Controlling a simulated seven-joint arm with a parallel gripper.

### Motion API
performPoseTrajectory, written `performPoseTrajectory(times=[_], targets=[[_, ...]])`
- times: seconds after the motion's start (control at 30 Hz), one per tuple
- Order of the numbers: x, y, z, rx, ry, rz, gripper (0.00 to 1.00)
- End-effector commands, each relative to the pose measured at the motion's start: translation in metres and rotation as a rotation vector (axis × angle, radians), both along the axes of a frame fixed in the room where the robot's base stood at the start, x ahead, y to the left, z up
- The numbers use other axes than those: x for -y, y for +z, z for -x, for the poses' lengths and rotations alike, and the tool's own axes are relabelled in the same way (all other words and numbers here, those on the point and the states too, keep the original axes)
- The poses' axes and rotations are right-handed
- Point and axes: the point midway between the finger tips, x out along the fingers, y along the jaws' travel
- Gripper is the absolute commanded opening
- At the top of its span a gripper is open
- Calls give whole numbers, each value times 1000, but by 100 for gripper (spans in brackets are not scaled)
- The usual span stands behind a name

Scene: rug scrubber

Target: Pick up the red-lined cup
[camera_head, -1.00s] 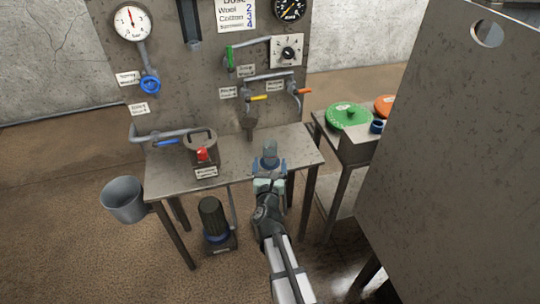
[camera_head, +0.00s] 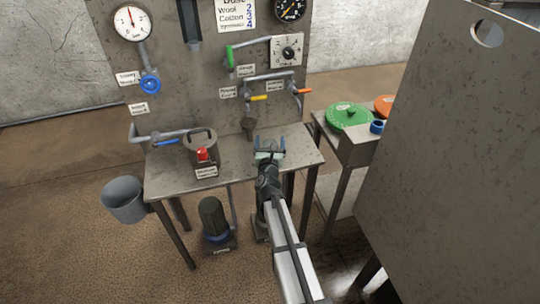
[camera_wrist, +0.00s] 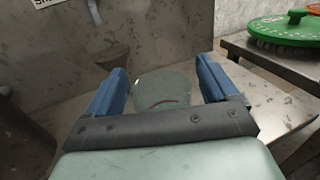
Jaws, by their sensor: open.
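The cup (camera_wrist: 166,86) shows in the wrist view as a pale grey-green, see-through vessel with a short red line low on its side. It stands between the two blue fingers of my gripper (camera_wrist: 167,84), with gaps visible on both sides. My gripper is open, its fingers apart on either side of the cup. In the head view, my gripper (camera_head: 270,145) is over the right part of the metal table (camera_head: 222,175), pointing toward the back panel. The cup is hard to make out there. Its lower part is hidden in the wrist view by my gripper's body.
A dark funnel-like spout (camera_head: 248,123) hangs on the panel, just left of my gripper. A metal canister with a red part (camera_head: 202,146) stands left on the table. A side table at right holds a green round brush (camera_head: 348,116). A tall metal sheet (camera_head: 455,150) stands far right.

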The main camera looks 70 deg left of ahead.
Motion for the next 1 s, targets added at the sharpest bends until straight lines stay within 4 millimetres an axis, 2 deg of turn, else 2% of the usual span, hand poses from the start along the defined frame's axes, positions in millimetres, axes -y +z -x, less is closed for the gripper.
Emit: performPoseTrajectory(times=[0.27, 1.0], targets=[[-4, 0, -1, 0, 0, 0, 85], [-3, 0, -1, 0, 0, 0, 15]])
